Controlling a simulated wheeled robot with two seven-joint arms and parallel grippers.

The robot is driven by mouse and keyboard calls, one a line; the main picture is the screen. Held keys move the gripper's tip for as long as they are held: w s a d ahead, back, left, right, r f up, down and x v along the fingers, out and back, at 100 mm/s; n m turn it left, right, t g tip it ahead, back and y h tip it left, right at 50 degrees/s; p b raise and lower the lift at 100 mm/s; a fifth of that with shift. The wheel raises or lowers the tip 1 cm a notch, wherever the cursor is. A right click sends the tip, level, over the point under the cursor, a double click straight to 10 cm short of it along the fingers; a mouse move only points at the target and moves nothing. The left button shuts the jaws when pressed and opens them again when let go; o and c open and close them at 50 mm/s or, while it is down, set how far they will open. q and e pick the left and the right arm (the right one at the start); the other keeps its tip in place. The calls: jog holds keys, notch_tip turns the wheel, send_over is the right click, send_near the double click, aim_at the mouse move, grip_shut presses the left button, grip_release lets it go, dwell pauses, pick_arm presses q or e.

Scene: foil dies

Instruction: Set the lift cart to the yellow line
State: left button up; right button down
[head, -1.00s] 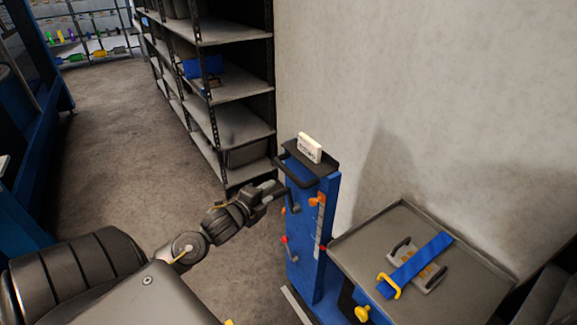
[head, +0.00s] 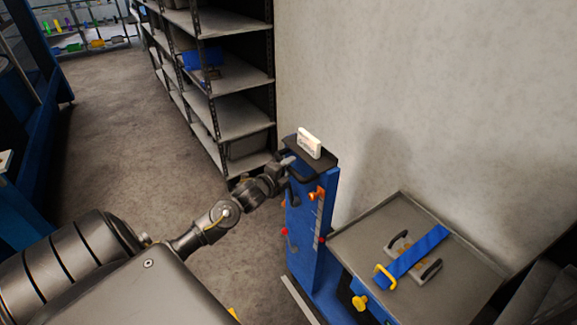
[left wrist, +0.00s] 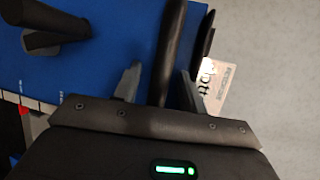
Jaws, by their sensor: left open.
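The lift cart has a blue column (head: 318,240) and a grey platform (head: 350,235) at the lower right of the head view. A graduated strip (head: 319,215) runs down the column; a red pointer (left wrist: 23,110) and tick marks show in the left wrist view. I cannot make out a yellow line there. My left gripper (head: 289,164) is open at the column's upper left. In the left wrist view, its fingers (left wrist: 158,85) stand on either side of a black handle bar (left wrist: 170,45), without visibly closing on it. My right gripper is out of view.
A die with dark handles (head: 425,270) lies under a blue strap (head: 414,256) on the platform. Shelving (head: 230,118) stands behind and a wall at right. The floor at left is clear.

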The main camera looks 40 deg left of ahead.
pick_arm(q)
jog(key=shift+w+f, duration=0.1)
jog(key=shift+w, duration=0.2)
grip_shut()
